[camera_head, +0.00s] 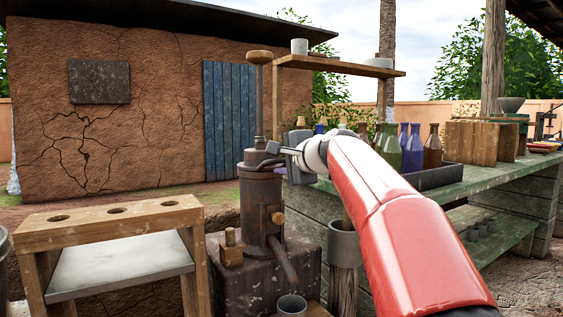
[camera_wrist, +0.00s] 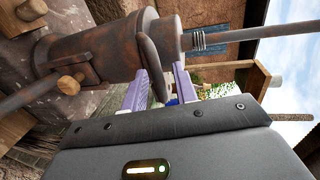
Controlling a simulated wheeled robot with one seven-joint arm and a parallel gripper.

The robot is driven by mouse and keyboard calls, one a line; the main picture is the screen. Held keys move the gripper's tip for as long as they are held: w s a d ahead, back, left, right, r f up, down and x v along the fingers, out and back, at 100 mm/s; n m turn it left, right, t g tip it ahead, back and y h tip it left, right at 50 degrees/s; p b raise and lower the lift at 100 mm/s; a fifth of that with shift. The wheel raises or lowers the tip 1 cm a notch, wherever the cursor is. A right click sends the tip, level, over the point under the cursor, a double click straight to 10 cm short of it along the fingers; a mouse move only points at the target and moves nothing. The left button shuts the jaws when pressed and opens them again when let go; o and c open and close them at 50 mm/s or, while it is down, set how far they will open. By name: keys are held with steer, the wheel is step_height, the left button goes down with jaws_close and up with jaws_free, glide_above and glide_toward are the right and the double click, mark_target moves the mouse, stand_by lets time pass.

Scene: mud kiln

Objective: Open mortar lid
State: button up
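The mortar (camera_head: 261,205) is a rusty upright metal cylinder on a dark block, with a wooden knob and a slanting spout. Its lid (camera_head: 259,157) sits on top, with a rod rising from it to a wooden knob. In the wrist view the mortar (camera_wrist: 95,50) appears tilted sideways, and a dark rounded lever (camera_wrist: 151,66) sticks out at the lid's edge. My gripper (camera_head: 279,156) is beside the lid, to its right. In the wrist view my gripper's purple fingers (camera_wrist: 160,88) are apart, with the lever's end between them; I cannot tell whether they touch it.
A green workbench (camera_head: 490,178) with a tray of bottles (camera_head: 412,150) stands at the right. A wooden stand with holes (camera_head: 115,212) is at the left. A metal cup (camera_head: 291,305) is low in front. A shelf (camera_head: 335,64) hangs above and behind.

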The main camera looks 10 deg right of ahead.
steer(key=shift+c, duration=0.3)
jaws_close()
